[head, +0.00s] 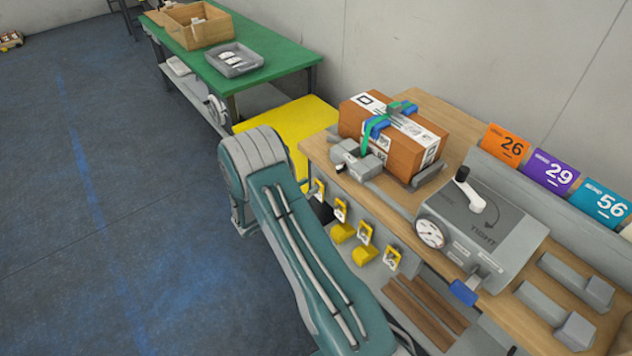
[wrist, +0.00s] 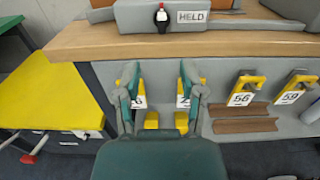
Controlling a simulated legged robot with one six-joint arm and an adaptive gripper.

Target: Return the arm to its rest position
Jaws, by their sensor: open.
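My teal arm (head: 310,260) runs from upper left to lower right in front of the wooden bench (head: 425,110) in the head view. My gripper is not seen in the head view. In the wrist view my gripper (wrist: 159,78) has its two fingers spread apart with nothing between them. The fingers point at the bench front, overlapping two hanging yellow numbered tags in the picture. Whether they touch anything there I cannot tell.
On the bench are a strapped brown box (head: 405,145) and a grey machine (head: 485,235) with gauge and lever. Yellow tags (wrist: 245,88) hang along the bench front. A yellow surface (head: 300,125) and a green table (head: 275,35) lie beyond.

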